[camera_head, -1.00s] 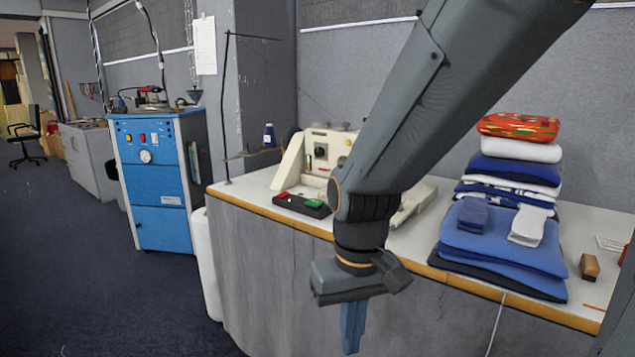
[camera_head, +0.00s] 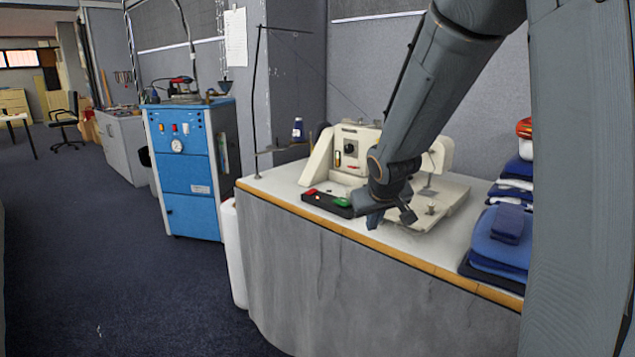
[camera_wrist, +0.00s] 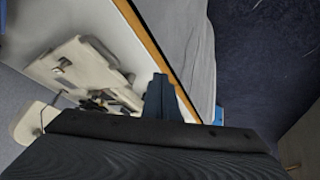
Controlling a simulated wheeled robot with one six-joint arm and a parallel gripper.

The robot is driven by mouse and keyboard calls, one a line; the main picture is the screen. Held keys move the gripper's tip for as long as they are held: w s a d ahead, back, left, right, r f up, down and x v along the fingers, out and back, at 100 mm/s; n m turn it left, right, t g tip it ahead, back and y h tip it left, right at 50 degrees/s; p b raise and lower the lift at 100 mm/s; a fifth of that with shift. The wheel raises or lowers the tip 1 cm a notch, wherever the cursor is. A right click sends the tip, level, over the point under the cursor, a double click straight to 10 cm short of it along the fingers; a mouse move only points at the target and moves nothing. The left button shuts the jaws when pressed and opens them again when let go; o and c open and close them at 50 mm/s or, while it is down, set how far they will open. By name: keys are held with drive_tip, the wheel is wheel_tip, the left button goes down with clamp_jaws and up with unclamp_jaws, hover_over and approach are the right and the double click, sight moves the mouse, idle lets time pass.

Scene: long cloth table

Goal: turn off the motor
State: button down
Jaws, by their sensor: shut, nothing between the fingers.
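A black switch box (camera_head: 327,204) lies on the table in front of the cream sewing machine (camera_head: 347,150). It has a red button (camera_head: 310,192) at its left end and a green button (camera_head: 342,202) at its right end. My gripper (camera_head: 374,222) is just right of the box, close to the green end, above the front edge of the table; I cannot tell whether it touches the box. My arm hides part of the machine. In the wrist view my blue fingers (camera_wrist: 160,80) are together and empty, and the machine (camera_wrist: 80,70) lies to the left.
The table (camera_head: 460,252) has a wooden front edge. A stack of folded clothes (camera_head: 503,235) stands at the right, partly hidden by my arm. A blue cabinet (camera_head: 185,170) and a white container (camera_head: 233,250) stand left of the table.

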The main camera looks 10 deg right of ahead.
sight(319, 195)
drive_tip(key=w+r+n+t+y+p, duration=0.1)
drive_tip(key=w+t+y, duration=0.1)
drive_tip(key=w, duration=0.5)
drive_tip(key=w+r+n+t+y+p, duration=0.1)
drive_tip(key=w+r+n+t, duration=0.1)
drive_tip(key=w, duration=0.5)
drive_tip(key=w+r+n+t+y+p, duration=0.1)
drive_tip(key=w+t+y+p, duration=0.1)
drive_tip(key=w, duration=0.5)
drive_tip(key=shift+w+d+r+n+y, duration=0.15)
drive_tip(key=shift+w+r+n+y, duration=0.15)
drive_tip(key=shift+w+r, duration=0.05)
drive_tip(key=n+y, duration=0.1)
drive_tip(key=w+a+y+p, duration=0.1)
drive_tip(key=shift+w+a+f+n+y, duration=0.2)
drive_tip(key=shift+w+a+n+y, duration=0.05)
drive_tip(key=shift+n+y, duration=0.15)
drive_tip(key=shift+a+f+n+y+p, duration=0.3)
drive_tip(key=shift+a+n+y, duration=0.25)
drive_tip(key=shift+y, duration=0.25)
